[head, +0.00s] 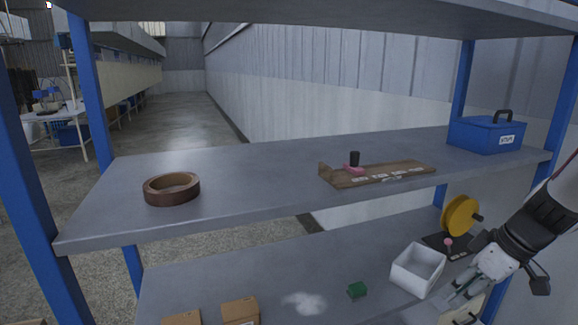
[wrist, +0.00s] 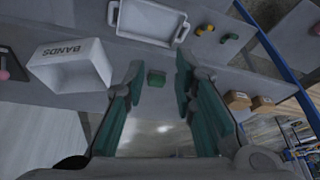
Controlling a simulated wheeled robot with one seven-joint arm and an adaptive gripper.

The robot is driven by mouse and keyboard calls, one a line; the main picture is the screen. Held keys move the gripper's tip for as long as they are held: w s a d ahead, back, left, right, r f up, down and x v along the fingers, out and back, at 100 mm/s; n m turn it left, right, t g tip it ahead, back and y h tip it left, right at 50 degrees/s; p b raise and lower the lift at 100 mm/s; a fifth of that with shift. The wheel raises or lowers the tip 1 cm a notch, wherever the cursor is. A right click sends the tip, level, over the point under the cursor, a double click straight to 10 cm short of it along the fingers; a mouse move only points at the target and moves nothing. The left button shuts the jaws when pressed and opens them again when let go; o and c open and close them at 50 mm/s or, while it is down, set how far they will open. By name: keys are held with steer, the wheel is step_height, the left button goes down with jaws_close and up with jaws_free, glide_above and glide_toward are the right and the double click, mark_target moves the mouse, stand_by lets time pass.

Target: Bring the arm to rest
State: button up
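My arm reaches in from the right edge of the head view, and my gripper (head: 460,291) hangs at the right end of the lower shelf, near the white bin. In the wrist view my gripper (wrist: 158,80) has its two green-padded fingers spread apart. Nothing is held between them.
The white bin (head: 417,268), marked BANDS in the wrist view (wrist: 72,66), stands close to my gripper. A yellow reel (head: 460,215) is behind. The upper shelf (head: 240,165) lies above, with a blue post (head: 463,80) at right. A white tray (wrist: 148,20) is also near.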

steer(key=s+a+r+m+t+h, duration=0.2)
steer(key=s+a+r+m, duration=0.5)
steer(key=s+a+r, duration=0.7)
steer(key=s+h, duration=0.1)
steer(key=s, duration=0.2)
steer(key=shift+a+r+m, duration=0.25)
steer(key=shift+a+m, duration=0.05)
